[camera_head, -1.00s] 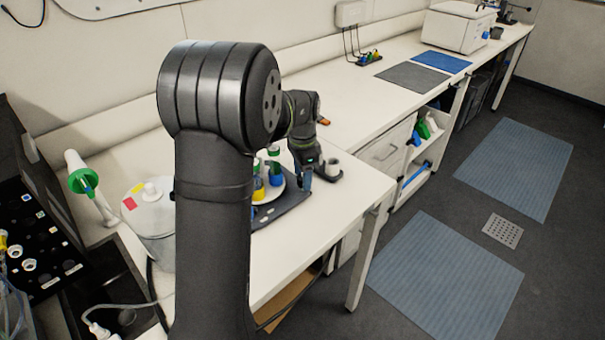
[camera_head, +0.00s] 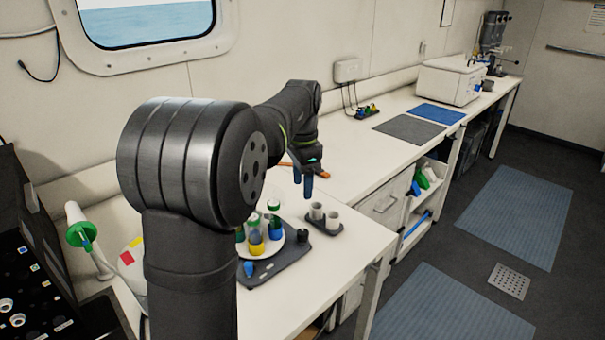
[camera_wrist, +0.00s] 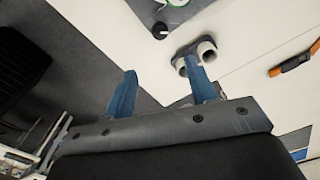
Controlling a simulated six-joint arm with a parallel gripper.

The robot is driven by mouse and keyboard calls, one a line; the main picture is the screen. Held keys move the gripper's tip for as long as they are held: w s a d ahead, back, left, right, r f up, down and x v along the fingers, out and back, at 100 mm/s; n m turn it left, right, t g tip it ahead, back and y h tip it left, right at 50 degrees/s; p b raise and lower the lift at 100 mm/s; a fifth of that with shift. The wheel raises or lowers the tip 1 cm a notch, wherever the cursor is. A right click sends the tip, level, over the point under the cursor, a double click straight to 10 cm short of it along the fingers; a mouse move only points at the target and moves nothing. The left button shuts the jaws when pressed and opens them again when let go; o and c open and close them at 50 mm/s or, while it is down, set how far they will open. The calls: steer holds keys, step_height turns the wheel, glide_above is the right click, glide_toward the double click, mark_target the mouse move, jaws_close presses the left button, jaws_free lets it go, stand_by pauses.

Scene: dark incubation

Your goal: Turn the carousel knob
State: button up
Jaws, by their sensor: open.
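The carousel is a white round plate (camera_head: 291,250) with several colour-banded bottles on a dark base (camera_head: 277,266). My forearm hides part of its left side. My gripper (camera_head: 303,192) is above the bench, behind the carousel and the cup holder. Its two blue fingers (camera_wrist: 160,68) are apart with nothing between them, and the knob shows beyond them, not touched.
A dark holder with two grey cups (camera_head: 325,220) stands right of the carousel. An orange-handled tool (camera_wrist: 295,62) lies on the bench. A grey mat (camera_head: 410,128) and a blue mat (camera_head: 436,114) lie further along.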

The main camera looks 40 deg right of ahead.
step_height(320, 180, up, 2)
steer(key=shift+r, duration=0.1)
stand_by(0.4)
steer(key=m+t+h, duration=0.2)
steer(key=m+t, duration=0.2)
steer(key=m, duration=1.4)
glide_toward(303, 233)
steer(key=x, duration=0.9)
steer(key=shift+d+f, duration=0.15)
steer(key=shift+f, duration=0.05)
steer(key=c, duration=1)
